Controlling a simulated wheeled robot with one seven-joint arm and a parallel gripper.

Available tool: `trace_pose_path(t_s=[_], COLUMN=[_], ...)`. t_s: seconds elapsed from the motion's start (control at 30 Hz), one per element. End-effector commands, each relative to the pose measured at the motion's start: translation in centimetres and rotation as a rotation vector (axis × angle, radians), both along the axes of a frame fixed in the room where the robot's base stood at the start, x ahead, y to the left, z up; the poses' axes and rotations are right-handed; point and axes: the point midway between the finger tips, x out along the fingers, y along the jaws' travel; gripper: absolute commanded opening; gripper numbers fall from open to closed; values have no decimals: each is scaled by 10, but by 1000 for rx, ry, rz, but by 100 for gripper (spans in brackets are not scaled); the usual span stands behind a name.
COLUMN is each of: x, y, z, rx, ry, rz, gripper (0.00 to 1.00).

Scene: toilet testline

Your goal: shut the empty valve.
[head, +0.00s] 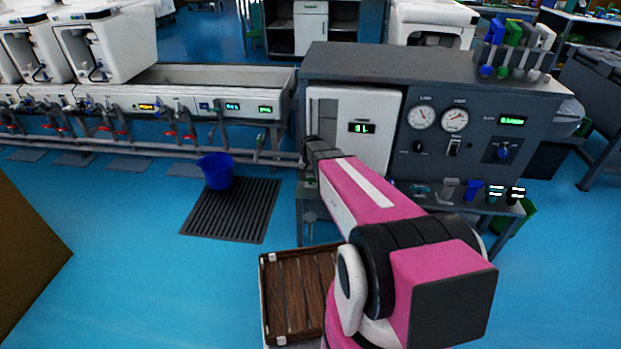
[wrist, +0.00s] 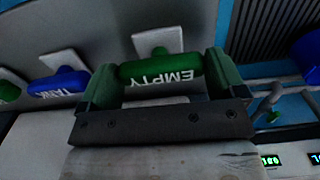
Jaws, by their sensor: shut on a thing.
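The empty valve's green handle (wrist: 160,70) carries the word EMPTY, which reads upside down in the wrist view. A pale stem or plate stands behind it. My gripper (wrist: 163,78) has one finger at each end of the handle and is shut on it. In the head view my pink arm reaches to the left side of the grey test cabinet (head: 350,62); the fingers and the green handle cannot be made out there.
A blue valve handle (wrist: 60,84) with a label sits left of the green one in the wrist view. A blue bucket (head: 216,171) stands by a dark floor grate (head: 232,209). A wooden slatted crate (head: 297,290) is below my arm. Blue floor is open at left.

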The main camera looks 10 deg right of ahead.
Motion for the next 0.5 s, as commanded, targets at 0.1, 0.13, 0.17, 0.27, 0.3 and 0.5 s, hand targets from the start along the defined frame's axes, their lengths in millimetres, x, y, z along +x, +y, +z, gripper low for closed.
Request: trace_pose_path(t_s=[0.1,0.13,0.17,0.27,0.3,0.5], x=[0,0,0,0,0,-1], y=[0,0,0,0,0,0], z=[1,0,0,1,1,19], rx=[0,0,0,0,0,0], ry=[0,0,0,0,0,-1], rz=[-2,-2,-1,-1,-1,0], gripper=[100,100,100,100,100,100])
